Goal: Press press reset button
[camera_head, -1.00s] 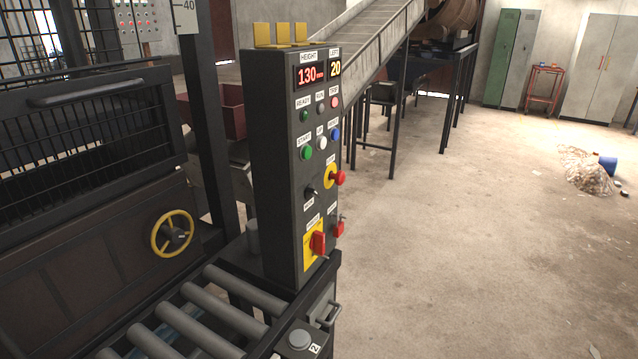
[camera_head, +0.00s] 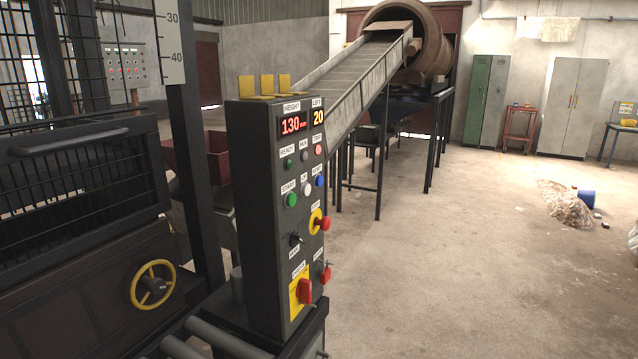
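The dark control box (camera_head: 262,210) stands upright left of the middle, its button face turned to the right. A blue button (camera_head: 320,181) sits on the right of its face, under a small label that I cannot read for certain; it may be the reset button. Beside it are a white button (camera_head: 307,189) and a green start button (camera_head: 291,200). Above are a red-pink lamp (camera_head: 318,149) and a red display (camera_head: 292,124) reading 130. Neither of my grippers is in view.
Lower on the box are a red mushroom button (camera_head: 324,223) on yellow and a red rotary switch (camera_head: 304,291). A machine with a yellow handwheel (camera_head: 153,285) stands at left. A conveyor (camera_head: 355,75) rises to a drum behind. The floor (camera_head: 450,270) at right is largely open.

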